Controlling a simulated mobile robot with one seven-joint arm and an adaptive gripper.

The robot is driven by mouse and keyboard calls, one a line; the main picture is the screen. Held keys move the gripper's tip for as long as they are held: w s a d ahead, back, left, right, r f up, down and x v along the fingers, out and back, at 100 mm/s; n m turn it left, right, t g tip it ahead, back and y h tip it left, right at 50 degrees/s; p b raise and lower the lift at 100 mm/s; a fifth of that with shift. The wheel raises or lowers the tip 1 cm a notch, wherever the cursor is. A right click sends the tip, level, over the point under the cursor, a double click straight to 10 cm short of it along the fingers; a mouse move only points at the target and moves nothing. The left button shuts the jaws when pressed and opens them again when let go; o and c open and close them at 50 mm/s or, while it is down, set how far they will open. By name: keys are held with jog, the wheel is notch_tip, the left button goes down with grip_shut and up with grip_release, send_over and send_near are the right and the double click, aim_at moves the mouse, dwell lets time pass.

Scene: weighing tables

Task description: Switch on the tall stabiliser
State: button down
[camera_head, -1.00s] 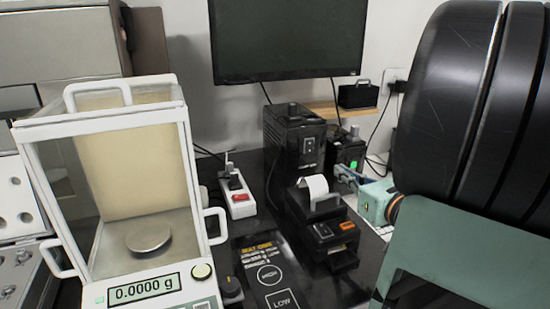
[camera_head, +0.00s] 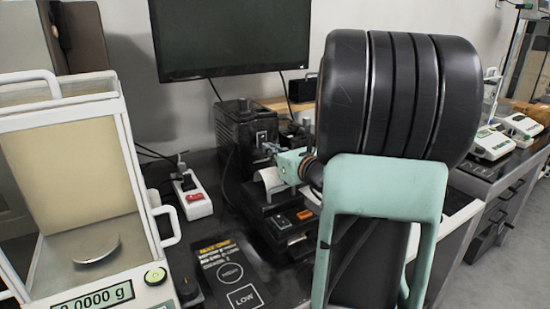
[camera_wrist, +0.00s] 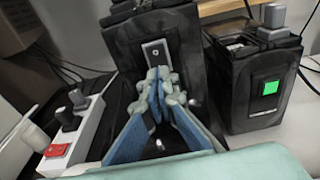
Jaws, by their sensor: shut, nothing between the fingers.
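The tall stabiliser (camera_head: 232,128) is a black box standing on the dark table below the monitor. Its front carries a small switch plate (camera_head: 262,137), which looks unlit. In the wrist view the tall stabiliser (camera_wrist: 132,50) is at the top centre, and its switch plate (camera_wrist: 155,52) lies just beyond my fingertips. My gripper (camera_head: 270,149) is shut and empty, pointing at the front of the stabiliser. In the wrist view the fingertips (camera_wrist: 160,78) meet and overlap the lower part of the plate. I cannot tell whether they touch it.
A shorter black stabiliser (camera_wrist: 240,75) with a lit green switch stands to the right. A white power strip (camera_head: 193,197) with a red switch lies to the left. A label printer (camera_head: 280,217) stands below my gripper, and a glass-cased balance (camera_head: 138,190) is at the left.

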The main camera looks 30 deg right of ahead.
jog(key=shift+w, duration=0.6)
jog(key=shift+f, duration=0.15)
jog(key=shift+w+b, duration=0.3)
jog(key=shift+b, duration=0.15)
jog(key=s+r, duration=0.1)
jog(key=s, duration=1.1)
jog(key=shift+a+r, duration=0.2)
jog(key=shift+a, duration=0.1)
